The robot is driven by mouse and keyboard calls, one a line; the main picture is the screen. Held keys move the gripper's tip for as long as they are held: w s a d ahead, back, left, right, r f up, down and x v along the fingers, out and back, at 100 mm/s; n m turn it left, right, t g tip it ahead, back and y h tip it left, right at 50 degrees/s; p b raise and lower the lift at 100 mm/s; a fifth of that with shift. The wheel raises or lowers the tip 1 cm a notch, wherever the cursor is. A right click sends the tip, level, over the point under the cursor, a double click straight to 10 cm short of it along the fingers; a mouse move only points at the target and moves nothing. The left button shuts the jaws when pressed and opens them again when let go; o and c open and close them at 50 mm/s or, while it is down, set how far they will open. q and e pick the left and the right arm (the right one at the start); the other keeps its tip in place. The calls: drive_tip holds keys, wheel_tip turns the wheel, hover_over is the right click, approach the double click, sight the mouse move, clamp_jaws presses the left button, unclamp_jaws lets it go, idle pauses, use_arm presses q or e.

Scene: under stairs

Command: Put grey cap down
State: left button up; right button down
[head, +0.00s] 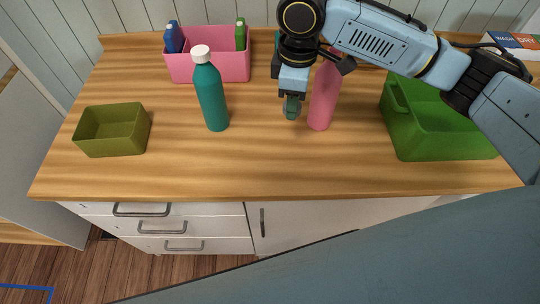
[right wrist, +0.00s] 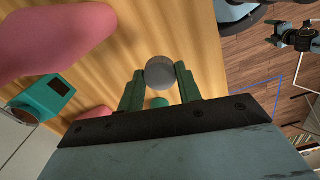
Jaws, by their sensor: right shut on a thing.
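The grey cap (right wrist: 160,72) shows as a round grey disc between the green fingers of my right gripper (right wrist: 159,88) in the right wrist view. The fingers are shut on it. In the head view my right gripper (head: 292,106) points down over the wooden counter, just left of a pink bottle (head: 322,98); the cap cannot be made out there. A dark gripper, seemingly my left (right wrist: 278,36), shows small at the upper right of the right wrist view, too small to read its jaws.
A teal bottle with a white cap (head: 210,98) stands on the counter (head: 250,170). An olive box (head: 112,145) is at left, a pink bin (head: 210,68) with bottles behind, a green crate (head: 440,140) at right. The front middle of the counter is clear.

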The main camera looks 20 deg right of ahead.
sight(269, 162)
drive_tip(key=n, duration=0.2)
drive_tip(key=a+n+p, duration=0.1)
drive_tip(key=n, duration=0.1)
drive_tip(key=f+n+p, duration=0.1)
drive_tip(key=n, duration=0.2)
drive_tip(key=shift+s+a, duration=0.1)
drive_tip(key=shift+a, duration=0.3)
drive_tip(key=a+f+n+p, duration=0.1)
drive_tip(key=f+n, duration=0.3)
drive_tip(key=n, duration=0.2)
drive_tip(key=s+a+f+n+p, duration=0.1)
drive_tip(key=f+n+p, duration=0.1)
drive_tip(key=f+n, duration=0.2)
drive_tip(key=s+a+f+n+p, duration=0.1)
drive_tip(key=f+n, duration=0.3)
drive_tip(key=n, duration=0.5)
drive_tip(key=shift+a+f+p, duration=0.15)
drive_tip(key=shift+a+p, duration=0.45)
drive_tip(key=shift+p, duration=0.05)
use_arm(q)
wheel_tip(269, 162, up, 8)
drive_tip(key=w, duration=0.1)
use_arm(e)
drive_tip(key=shift+f, duration=0.45)
use_arm(q)
drive_tip(key=shift+d+f, duration=0.1)
